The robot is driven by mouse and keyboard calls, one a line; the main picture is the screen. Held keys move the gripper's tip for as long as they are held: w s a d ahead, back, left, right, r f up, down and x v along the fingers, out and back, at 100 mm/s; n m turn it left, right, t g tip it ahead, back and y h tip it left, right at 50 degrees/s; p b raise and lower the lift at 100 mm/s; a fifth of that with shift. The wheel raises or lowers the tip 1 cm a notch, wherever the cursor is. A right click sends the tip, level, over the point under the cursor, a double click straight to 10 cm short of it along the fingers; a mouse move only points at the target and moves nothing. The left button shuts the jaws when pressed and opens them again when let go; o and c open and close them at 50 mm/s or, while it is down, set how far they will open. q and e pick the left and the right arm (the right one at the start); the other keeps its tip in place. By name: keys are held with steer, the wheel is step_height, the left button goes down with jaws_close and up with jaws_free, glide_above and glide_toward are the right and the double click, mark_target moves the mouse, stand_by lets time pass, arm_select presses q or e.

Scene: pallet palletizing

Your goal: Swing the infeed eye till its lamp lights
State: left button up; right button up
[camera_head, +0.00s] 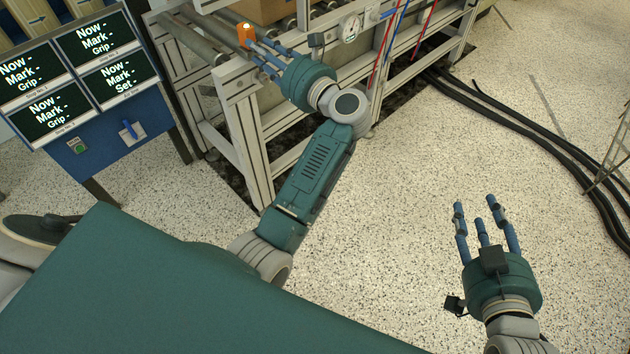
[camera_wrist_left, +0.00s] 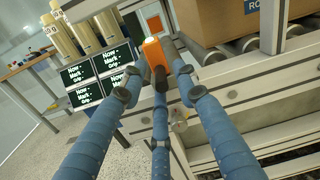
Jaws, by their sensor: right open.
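The infeed eye (camera_head: 246,36) is a small orange block at the conveyor's near rail, with a bright pale spot on its top; I cannot tell for sure whether that is a lit lamp. The eye also shows in the left wrist view (camera_wrist_left: 154,52), ahead of the fingers. My left gripper (camera_head: 262,58) reaches it from the right in the head view. Its fingers are spread around the eye, with visible gaps on both sides in the wrist view. My right gripper (camera_head: 478,222) is open and empty above the floor, far from the conveyor.
The roller conveyor (camera_head: 195,42) carries a cardboard box (camera_wrist_left: 222,18). A gauge (camera_head: 350,28) and red and blue hoses hang at its frame. A blue stand with several screens (camera_head: 100,40) is at the left. Black cables (camera_head: 510,125) cross the floor at the right.

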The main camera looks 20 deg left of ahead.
arm_select(q)
steer(key=r+m+t+p, duration=0.1)
steer(key=r+t+p, duration=0.1)
steer(key=p, duration=0.2)
steer(key=shift+d+r+h+p, duration=0.1)
steer(key=shift+d+h+p, duration=0.1)
steer(key=shift+h+p, duration=0.2)
steer(key=s+d+f+m+p, duration=0.1)
steer(key=s+d+f+p, duration=0.15)
steer(key=s+d, duration=0.5)
steer(key=w+d+f+m+t+h+p, duration=0.1)
steer(key=w+d+m+t+h+p, duration=0.3)
steer(key=m, duration=0.7)
steer(key=w+d+m+t+h+p, duration=0.1)
steer(key=d+m+t+h+p, duration=0.35)
steer(key=m, duration=0.55)
steer(key=s+d+f+m+g+h+p, duration=0.1)
steer(key=s+f+m+g+h+p, duration=0.1)
steer(key=s+f+m, duration=0.3)
steer(key=s+d+f+m+g+h+p, duration=0.2)
steer(key=s+f+m, duration=0.3)
steer(key=f+m, duration=0.3)
steer(key=s+d+f+m+g+h+p, duration=0.2)
steer(key=s+f+m+h+p, duration=0.2)
steer(key=f+m, duration=0.3)
step_height(320, 180, down, 6)
steer(key=shift+s+r+m+h+p, duration=0.25)
steer(key=shift+s+m+h+p, duration=0.1)
steer(key=shift+s, duration=0.2)
